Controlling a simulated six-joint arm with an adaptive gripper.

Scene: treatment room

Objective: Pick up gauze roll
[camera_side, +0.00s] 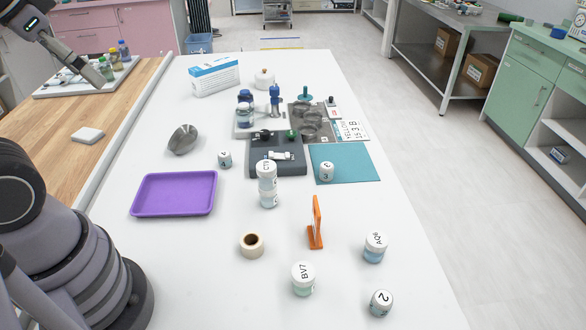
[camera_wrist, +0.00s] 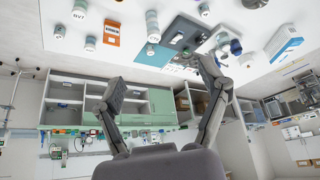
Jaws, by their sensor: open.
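The gauze roll (camera_side: 252,245) is a short cream ring with a brown-looking core opening. It lies on the white table in the side view, right of my arm's base and in front of the purple tray. I cannot make it out clearly in the wrist view. My gripper (camera_side: 88,72) is at the upper left of the side view, far from the roll and above the wooden counter. In the wrist view my gripper (camera_wrist: 160,74) has its two fingers spread wide with nothing between them.
Near the roll stand an orange stand (camera_side: 316,225), a BV7 jar (camera_side: 303,279) and stacked jars (camera_side: 267,183). The purple tray (camera_side: 174,212) lies behind it. A grey block (camera_side: 278,165), teal mat (camera_side: 345,163) and blue-white box (camera_side: 214,77) are farther back. The table's front left is clear.

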